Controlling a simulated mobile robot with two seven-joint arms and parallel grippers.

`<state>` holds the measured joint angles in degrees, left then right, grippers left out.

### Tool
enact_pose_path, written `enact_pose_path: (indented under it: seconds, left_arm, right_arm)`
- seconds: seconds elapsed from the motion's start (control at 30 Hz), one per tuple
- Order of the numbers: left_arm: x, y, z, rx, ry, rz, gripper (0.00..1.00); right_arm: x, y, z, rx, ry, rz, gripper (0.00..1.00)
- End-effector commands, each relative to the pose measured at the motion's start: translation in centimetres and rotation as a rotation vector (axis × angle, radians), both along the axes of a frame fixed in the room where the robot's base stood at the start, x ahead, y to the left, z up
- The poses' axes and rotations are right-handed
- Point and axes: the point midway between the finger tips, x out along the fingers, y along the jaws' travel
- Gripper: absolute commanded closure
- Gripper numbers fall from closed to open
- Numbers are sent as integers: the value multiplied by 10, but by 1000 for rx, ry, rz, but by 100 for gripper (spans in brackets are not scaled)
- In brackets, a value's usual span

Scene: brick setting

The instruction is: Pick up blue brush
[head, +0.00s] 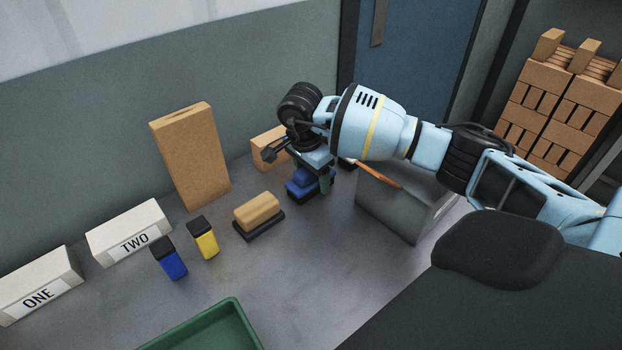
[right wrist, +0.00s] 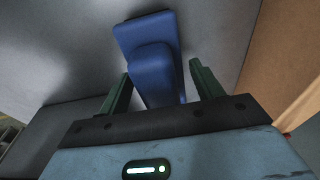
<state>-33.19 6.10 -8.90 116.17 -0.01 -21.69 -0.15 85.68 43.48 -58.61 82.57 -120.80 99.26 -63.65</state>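The blue brush (head: 300,190) stands on the grey table in the head view, with a blue grip on top of a wider base. My right gripper (head: 313,175) is above it, pointing down and partly covering it. In the right wrist view the blue brush (right wrist: 152,62) reaches between the two green fingers of my right gripper (right wrist: 158,82). The fingers are open, one on each side of the grip, with narrow gaps visible. Whether either finger touches the brush I cannot tell. My left gripper is in neither view.
A tan brush (head: 257,212) stands left of the blue one. A grey box (head: 390,207) is close on the right, a small brown block (head: 268,148) behind.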

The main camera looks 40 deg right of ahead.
Motion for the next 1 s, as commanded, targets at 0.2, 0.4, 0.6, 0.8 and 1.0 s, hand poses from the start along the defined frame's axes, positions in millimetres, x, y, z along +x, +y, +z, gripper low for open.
enact_pose_path:
  seconds: [0.2,0.4,0.6,0.8,1.0]
  left_arm:
    - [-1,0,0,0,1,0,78]
    - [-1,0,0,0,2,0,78]
    - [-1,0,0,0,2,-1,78]
    - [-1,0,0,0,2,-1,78]
    - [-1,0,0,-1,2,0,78]
  right_arm:
    - [0,0,0,0,0,0,63]
    - [0,0,1,0,-1,0,78]
    - [1,0,5,0,-2,-1,78]
    - [2,0,35,2,-7,0,78]
    - [1,0,73,1,-5,-1,78]
